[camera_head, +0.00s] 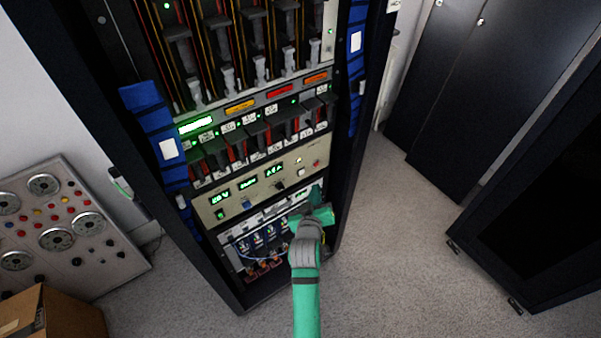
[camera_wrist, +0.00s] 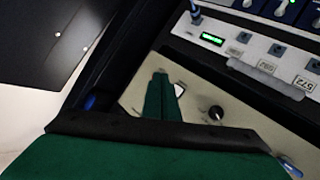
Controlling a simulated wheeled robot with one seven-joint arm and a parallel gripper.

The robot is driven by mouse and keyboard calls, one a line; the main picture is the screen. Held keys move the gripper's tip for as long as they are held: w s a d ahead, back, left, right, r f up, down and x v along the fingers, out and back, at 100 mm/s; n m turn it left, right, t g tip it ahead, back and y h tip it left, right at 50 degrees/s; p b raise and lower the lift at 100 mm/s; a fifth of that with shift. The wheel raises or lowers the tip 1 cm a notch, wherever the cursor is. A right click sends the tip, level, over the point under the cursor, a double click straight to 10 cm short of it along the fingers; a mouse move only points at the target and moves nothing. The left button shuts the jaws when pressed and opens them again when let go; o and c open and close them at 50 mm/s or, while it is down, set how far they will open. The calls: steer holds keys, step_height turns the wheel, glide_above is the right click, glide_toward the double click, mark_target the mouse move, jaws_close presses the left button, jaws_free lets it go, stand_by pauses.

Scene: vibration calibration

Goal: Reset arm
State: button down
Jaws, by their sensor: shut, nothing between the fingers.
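My gripper (camera_head: 316,192) is at the end of my green arm, in front of the lower right part of the equipment rack (camera_head: 222,272). In the wrist view my gripper (camera_wrist: 161,84) shows two green fingers pressed together, with nothing between them. Behind the fingertips is the beige instrument panel (camera_wrist: 135,97) with a black knob (camera_wrist: 216,113). The same beige panel (camera_head: 233,204) has lit green displays in the head view. I cannot tell whether the fingertips touch the panel. My wrist hides part of the rack's lower right.
A grey control panel (camera_head: 117,262) with dials and an open cardboard box (camera_head: 75,312) stand at the left. Dark cabinets (camera_head: 460,100) stand at the right. The grey floor (camera_head: 400,255) right of my arm is clear. Blue cables (camera_head: 240,250) hang low in the rack.

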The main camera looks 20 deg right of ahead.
steer(key=shift+s+d, duration=0.15)
steer(key=shift+d, duration=0.1)
steer(key=shift+a, duration=0.15)
steer(key=s+a+f+y, duration=0.15)
steer(key=s+a, duration=0.25)
steer(key=s, duration=0.4)
steer(key=s+a+f+n+t+y, duration=0.1)
steer(key=s+a+f, duration=0.15)
steer(key=s, duration=0.45)
steer(key=s+a+f+y, duration=0.1)
steer(key=s+a+f, duration=0.1)
steer(key=s+a, duration=0.45)
steer(key=s+a+r, duration=0.2)
steer(key=s+r, duration=0.1)
steer(key=s, duration=0.4)
steer(key=s+a+r+m+y, duration=0.1)
steer(key=s+a+r, duration=0.1)
steer(key=s, duration=0.5)
steer(key=s+a+r+t+y, duration=0.1)
steer(key=s+a+r, duration=0.1)
steer(key=s+r, duration=0.2)
steer(key=s, duration=0.3)
steer(key=shift+a+r+m, duration=0.25)
steer(key=shift+a+m, duration=0.05)
steer(key=shift+m, duration=0.1)
steer(key=shift+s, duration=0.1)
